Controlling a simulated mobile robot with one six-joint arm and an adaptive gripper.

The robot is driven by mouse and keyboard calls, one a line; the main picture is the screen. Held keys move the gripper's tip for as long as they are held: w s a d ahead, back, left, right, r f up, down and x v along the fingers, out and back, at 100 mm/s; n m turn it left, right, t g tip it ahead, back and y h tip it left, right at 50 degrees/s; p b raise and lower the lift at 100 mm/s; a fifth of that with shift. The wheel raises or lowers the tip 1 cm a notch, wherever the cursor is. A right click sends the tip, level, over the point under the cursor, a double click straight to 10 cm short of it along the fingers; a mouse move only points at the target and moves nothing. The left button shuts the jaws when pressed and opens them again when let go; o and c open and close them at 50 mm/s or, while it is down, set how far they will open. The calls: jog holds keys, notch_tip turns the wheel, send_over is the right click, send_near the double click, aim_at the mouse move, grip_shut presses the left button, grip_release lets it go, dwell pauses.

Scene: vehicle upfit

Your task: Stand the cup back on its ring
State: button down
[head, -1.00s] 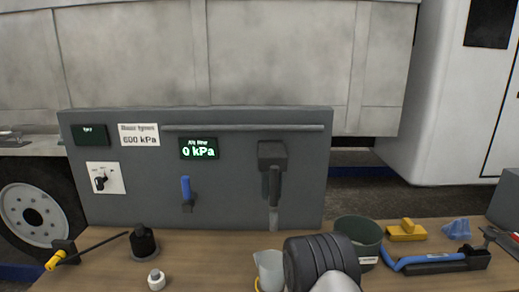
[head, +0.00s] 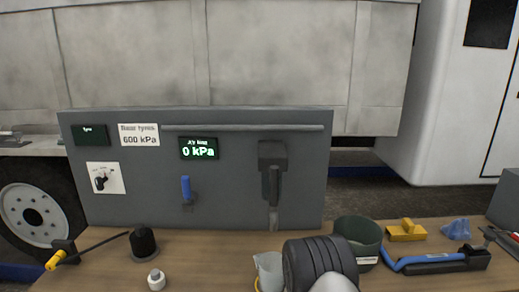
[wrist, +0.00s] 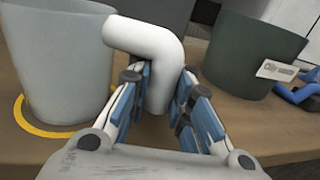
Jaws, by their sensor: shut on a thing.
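The cup (wrist: 60,60) is pale grey-white with a thick white bent handle (wrist: 150,42). In the wrist view it stands close to upright at the left, its base inside the yellow ring (wrist: 35,125) on the bench. I cannot tell whether the base fully touches the bench. My gripper (wrist: 162,88) is shut on the handle, with one blue-padded finger on each side. In the head view the cup (head: 268,269) shows at the bottom, partly hidden by my dark ribbed arm, with a sliver of the yellow ring (head: 257,284) at its lower left.
A dark green bin (head: 358,232) with a white label stands right of the cup, close to my arm. A blue-handled tool (head: 430,262), a yellow block (head: 406,230) and a blue item (head: 457,229) lie farther right. A white-capped bottle (head: 156,280) stands left. A grey panel rises behind.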

jog(key=c, duration=1.4)
grip_release()
jog(key=shift+o, duration=0.2)
jog(key=shift+r, duration=0.15)
jog(key=shift+r, duration=0.25)
jog(key=shift+f, duration=0.35)
